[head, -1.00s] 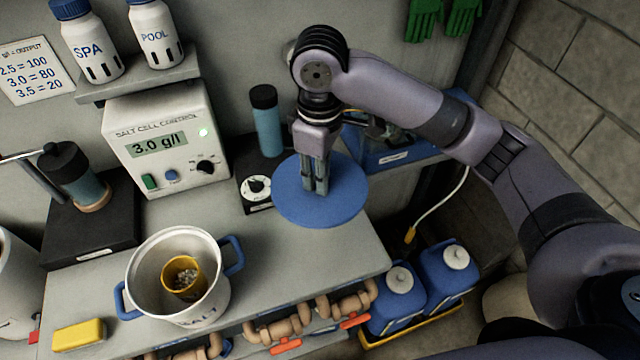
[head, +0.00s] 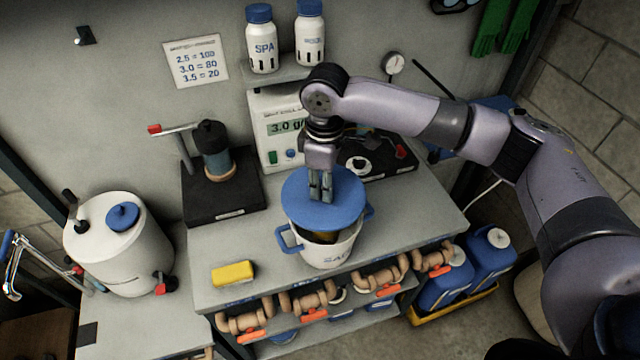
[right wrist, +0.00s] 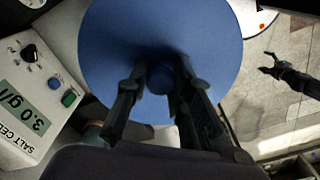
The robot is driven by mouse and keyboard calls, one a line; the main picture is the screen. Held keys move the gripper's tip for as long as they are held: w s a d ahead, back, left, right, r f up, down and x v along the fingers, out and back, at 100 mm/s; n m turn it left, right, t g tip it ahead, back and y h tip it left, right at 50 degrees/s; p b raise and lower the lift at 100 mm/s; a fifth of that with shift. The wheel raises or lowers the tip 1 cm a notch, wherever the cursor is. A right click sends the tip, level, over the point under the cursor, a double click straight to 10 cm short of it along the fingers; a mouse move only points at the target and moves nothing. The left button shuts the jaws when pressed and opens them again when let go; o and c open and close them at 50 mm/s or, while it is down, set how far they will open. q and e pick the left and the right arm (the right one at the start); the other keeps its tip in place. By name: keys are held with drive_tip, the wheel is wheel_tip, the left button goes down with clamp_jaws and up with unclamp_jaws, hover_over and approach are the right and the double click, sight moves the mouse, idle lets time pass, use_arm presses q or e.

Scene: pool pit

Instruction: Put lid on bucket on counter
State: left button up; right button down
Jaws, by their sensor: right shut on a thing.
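The white bucket (head: 328,254) with blue side handles stands on the grey counter (head: 220,285). The blue round lid (head: 296,203) is over the bucket's back part in the head view. A gap shows at the bucket's front, with something yellow inside; whether the lid touches the rim I cannot tell. My right gripper (head: 321,193) points down and is shut on the lid's centre knob. In the right wrist view the lid (right wrist: 110,60) fills the middle, and the knob (right wrist: 160,78) sits between the fingers.
A yellow block (head: 233,273) lies left of the bucket. The salt cell control box (head: 278,130) stands behind, beside a black stand (head: 222,196) with a blue cylinder. A white tank (head: 120,250) is at left. Several pipe valves (head: 310,298) line the counter's front.

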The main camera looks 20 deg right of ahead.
drive_tip(key=shift+w+d+f+b, duration=0.25)
drive_tip(key=shift+d+f+b, duration=0.45)
drive_tip(key=shift+f+b, duration=0.45)
drive_tip(key=shift+b, duration=0.05)
use_arm(q)
wheel_tip(320, 180, down, 5)
drive_tip(key=w+d+b, duration=0.1)
drive_tip(key=d+b, duration=0.1)
drive_tip(key=b, duration=0.1)
drive_tip(key=shift+d+f, duration=0.2)
drive_tip(key=shift+d, duration=0.05)
use_arm(e)
drive_tip(key=f, duration=0.4)
drive_tip(key=shift+a+f, duration=0.2)
drive_tip(key=shift+a, duration=0.05)
use_arm(q)
drive_tip(key=shift+a+r+p, duration=0.2)
drive_tip(key=shift+r+p, duration=0.85)
drive_tip(key=shift+r, duration=0.2)
use_arm(e)
drive_tip(key=shift+s+r, duration=0.1)
use_arm(q)
drive_tip(key=shift+r+p, duration=0.6)
drive_tip(key=shift+p, duration=0.05)
use_arm(e)
drive_tip(key=shift+f, duration=0.2)
use_arm(q)
drive_tip(key=shift+r+p, duration=0.6)
idle(0.5)
idle(0.4)
